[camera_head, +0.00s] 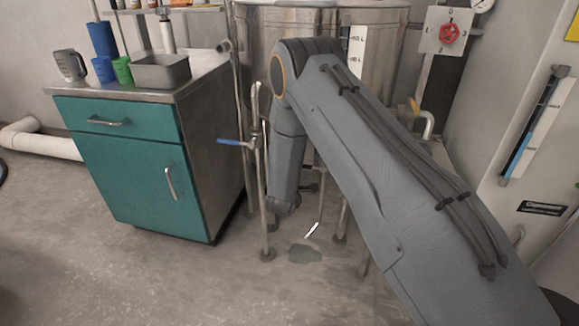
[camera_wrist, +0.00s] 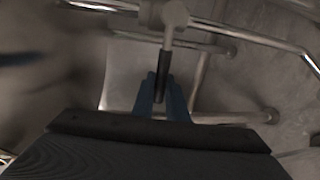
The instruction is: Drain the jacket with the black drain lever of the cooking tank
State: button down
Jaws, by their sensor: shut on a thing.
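The steel cooking tank (camera_head: 268,45) stands at the back, partly hidden behind my arm. In the wrist view the black drain lever (camera_wrist: 161,82) hangs from a metal valve on a pipe (camera_wrist: 174,14). My gripper (camera_wrist: 161,98) has its two blue fingers on either side of the black lever and is shut on it. In the head view my arm comes down in front of the tank, and the gripper and lever cannot be made out clearly near the tank's legs.
A blue-handled valve (camera_head: 235,143) is on the pipe left of my arm. A teal cabinet (camera_head: 130,170) stands at the left with a metal tray (camera_head: 162,72) on top. A red knob (camera_head: 450,33) is at the upper right. A dark floor patch (camera_head: 305,253) lies below the tank.

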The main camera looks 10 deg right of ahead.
dwell(0.3)
jog(key=c, duration=1.7)
grip_release()
jog(key=shift+c, duration=0.2)
jog(key=p+v, duration=0.1)
jog(key=v, duration=0.6)
jog(key=shift+s, duration=0.35)
jog(key=shift+a, duration=0.1)
